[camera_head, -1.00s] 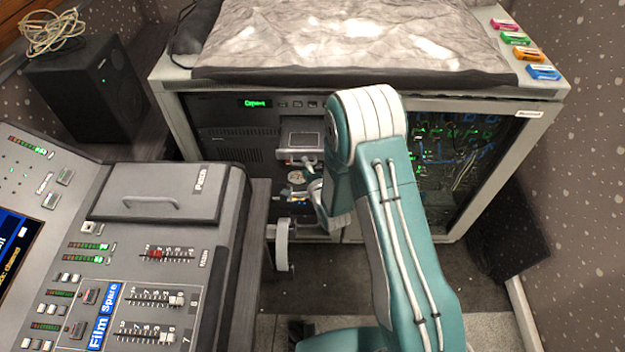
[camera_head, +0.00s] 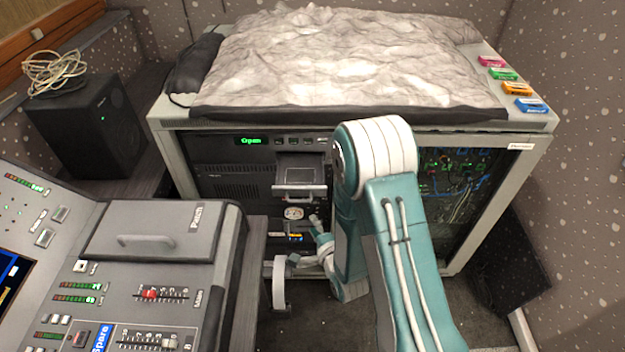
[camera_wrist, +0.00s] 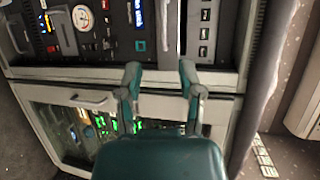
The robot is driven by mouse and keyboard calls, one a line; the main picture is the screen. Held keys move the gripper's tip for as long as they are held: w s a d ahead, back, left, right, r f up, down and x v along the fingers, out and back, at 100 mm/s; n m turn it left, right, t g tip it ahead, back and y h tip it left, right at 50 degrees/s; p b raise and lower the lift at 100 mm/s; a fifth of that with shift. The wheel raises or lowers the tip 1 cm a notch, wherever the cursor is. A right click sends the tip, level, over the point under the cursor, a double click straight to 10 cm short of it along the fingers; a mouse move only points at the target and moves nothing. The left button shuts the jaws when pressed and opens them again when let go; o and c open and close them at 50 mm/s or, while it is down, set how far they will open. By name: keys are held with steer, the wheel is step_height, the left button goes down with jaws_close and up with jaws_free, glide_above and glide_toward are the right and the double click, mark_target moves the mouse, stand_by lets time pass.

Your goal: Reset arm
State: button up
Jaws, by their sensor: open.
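My teal and white arm (camera_head: 400,240) rises from the lower right in the head view, bends at a high white elbow and folds down in front of the rack. My gripper (camera_wrist: 160,88) shows in the wrist view with two teal and grey fingers spread apart and nothing between them. The rack front and cabinet lie beyond the fingers; I cannot tell the distance. In the head view the wrist is partly hidden behind my arm, and the fingertips are hard to make out.
A drawer (camera_head: 299,191) stands out from the rack under the lit green display (camera_head: 250,141). The fader console (camera_head: 140,300) fills the lower left. A black speaker (camera_head: 85,125) with a cable stands behind it. Coloured cassettes (camera_head: 516,88) lie on the cabinet's right edge. Dark floor lies below.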

steer(key=shift+r, duration=0.1)
steer(key=s+d+r+n+g+h, duration=0.15)
steer(key=d+r+n, duration=0.25)
steer(key=r, duration=0.5)
steer(key=d+r+n+g+h, duration=0.3)
steer(key=d+r, duration=0.1)
steer(key=r, duration=0.5)
steer(key=s+d+r+n+g, duration=0.1)
steer(key=s+r+n, duration=0.1)
steer(key=s, duration=0.5)
steer(key=s+d+r+n+g, duration=0.2)
steer(key=s+r+n, duration=0.1)
steer(key=s+r, duration=0.2)
steer(key=s+d+r+n+g+h, duration=0.1)
steer(key=s+d+r+n, duration=0.1)
steer(key=s, duration=0.8)
steer(key=shift+r+n, duration=0.3)
steer(key=shift+r, duration=0.6)
